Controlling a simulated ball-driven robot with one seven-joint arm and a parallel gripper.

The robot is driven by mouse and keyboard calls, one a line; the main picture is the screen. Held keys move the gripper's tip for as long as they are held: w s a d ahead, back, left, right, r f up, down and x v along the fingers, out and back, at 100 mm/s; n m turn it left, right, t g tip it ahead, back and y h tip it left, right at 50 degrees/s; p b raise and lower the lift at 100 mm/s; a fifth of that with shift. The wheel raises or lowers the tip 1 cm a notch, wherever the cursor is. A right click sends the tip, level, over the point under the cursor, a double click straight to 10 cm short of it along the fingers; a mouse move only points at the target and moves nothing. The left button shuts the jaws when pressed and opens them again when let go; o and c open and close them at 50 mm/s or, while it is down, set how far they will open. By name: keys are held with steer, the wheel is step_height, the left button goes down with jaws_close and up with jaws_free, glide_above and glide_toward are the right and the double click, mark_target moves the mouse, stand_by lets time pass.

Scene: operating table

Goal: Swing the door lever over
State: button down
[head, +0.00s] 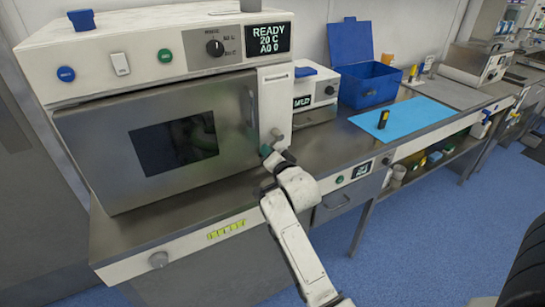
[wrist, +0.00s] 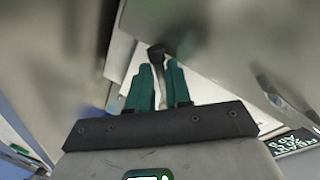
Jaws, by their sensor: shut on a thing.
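The steriliser-like cabinet (head: 180,75) stands on the bench at the left, with its grey door (head: 95,150) closed or nearly so; the door has a dark window. My gripper (head: 268,154) is at the door's lower right corner, in front of the white latch panel (head: 273,95). In the wrist view my gripper's teal fingers (wrist: 158,75) are shut on the door lever (wrist: 157,52), whose dark end shows at the fingertips. The fingers and wrist hide much of the lever in the head view.
The display (head: 268,38) reads READY. A small white device (head: 318,92), an open blue box (head: 368,85) and a blue mat (head: 405,118) with a dark handheld item (head: 384,119) lie to the right. The steel bench front (head: 190,205) is clear.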

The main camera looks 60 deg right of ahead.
steer(key=shift+w+a+r+m+y+p, duration=0.1)
steer(key=shift+r+m+y+p, duration=0.1)
steer(key=shift+r+m+p, duration=0.4)
steer(key=shift+w+a+r+m+y+p, duration=0.1)
steer(key=shift+a+r+m+y, duration=0.2)
steer(key=shift+m, duration=0.55)
steer(key=shift+d+r+m+y+p, duration=0.1)
steer(key=shift+r+m+p, duration=0.35)
steer(key=shift+m, duration=0.3)
steer(key=shift+r, duration=0.1)
steer(key=c, duration=1.1)
jaws_free()
steer(key=shift+o, duration=0.2)
steer(key=shift+a, duration=0.1)
steer(key=b+v, duration=0.2)
steer(key=v, duration=0.8)
steer(key=shift+s, duration=0.35)
steer(key=shift+a, duration=0.15)
